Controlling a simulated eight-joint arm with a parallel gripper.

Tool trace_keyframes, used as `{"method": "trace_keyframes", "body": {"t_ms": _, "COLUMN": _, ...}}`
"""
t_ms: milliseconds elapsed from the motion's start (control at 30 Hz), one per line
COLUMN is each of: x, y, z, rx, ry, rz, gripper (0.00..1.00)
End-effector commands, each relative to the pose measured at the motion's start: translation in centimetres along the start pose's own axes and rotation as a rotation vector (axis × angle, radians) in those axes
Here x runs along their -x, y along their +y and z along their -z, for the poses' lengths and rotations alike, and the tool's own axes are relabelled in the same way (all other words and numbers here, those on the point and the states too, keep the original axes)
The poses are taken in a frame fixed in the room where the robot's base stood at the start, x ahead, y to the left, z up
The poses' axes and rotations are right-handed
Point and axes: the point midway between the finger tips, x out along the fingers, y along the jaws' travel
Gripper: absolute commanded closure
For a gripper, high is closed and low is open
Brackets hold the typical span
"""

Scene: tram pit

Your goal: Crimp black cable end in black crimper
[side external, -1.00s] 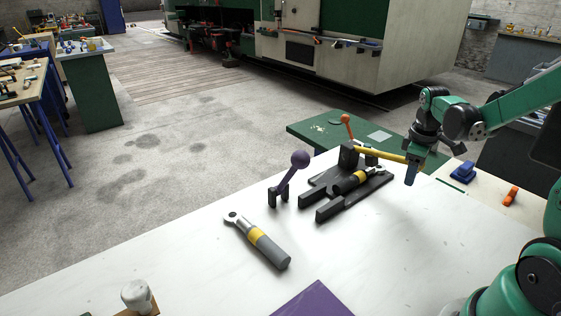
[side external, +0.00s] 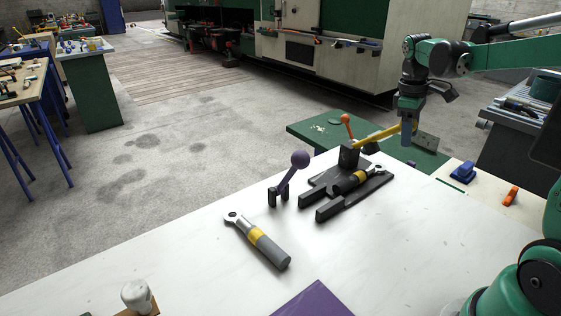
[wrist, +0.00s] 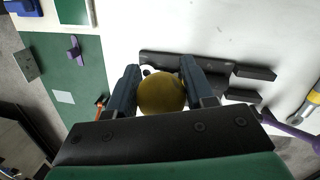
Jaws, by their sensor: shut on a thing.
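The black crimper (side external: 327,211) stands at the back of the white table, with a yellow lever (side external: 378,136) rising to the right from its upright block. My gripper (side external: 408,132) is shut on the lever's outer end; in the wrist view my gripper (wrist: 160,75) has a finger on each side of the yellow knob (wrist: 161,95). The black cable end (side external: 350,183), with a yellow band, lies in the crimper's black base, its metal tip toward the back right. I cannot tell how its tip sits in the jaws. The knob hides part of the crimper in the wrist view.
A purple-knobbed lever (side external: 289,180) stands left of the crimper. A grey cable end (side external: 263,244) with a yellow band lies in front. An orange-knobbed lever (side external: 347,126) stands behind. Blue (side external: 463,172) and orange (side external: 510,196) items lie at right. The table front is mostly clear.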

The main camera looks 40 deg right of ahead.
Motion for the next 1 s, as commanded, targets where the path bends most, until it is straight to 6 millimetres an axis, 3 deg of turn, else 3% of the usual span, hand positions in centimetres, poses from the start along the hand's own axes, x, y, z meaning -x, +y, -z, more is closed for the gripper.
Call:
{"method": "trace_keyframes", "body": {"t_ms": 400, "x": 2.6, "y": 0.7, "z": 1.9, "rx": 0.003, "ry": 0.001, "rz": 0.004, "gripper": 1.0}}
{"method": "trace_keyframes", "body": {"t_ms": 933, "x": 2.9, "y": 0.8, "z": 2.3, "rx": 0.004, "ry": 0.005, "rz": 0.004, "gripper": 1.0}}
{"method": "trace_keyframes", "body": {"t_ms": 967, "x": 2.9, "y": 0.8, "z": 2.3, "rx": 0.004, "ry": 0.005, "rz": 0.004, "gripper": 0.51}}
{"method": "trace_keyframes", "body": {"t_ms": 1000, "x": 2.9, "y": 0.8, "z": 2.3, "rx": 0.004, "ry": 0.005, "rz": 0.003, "gripper": 0.4}}
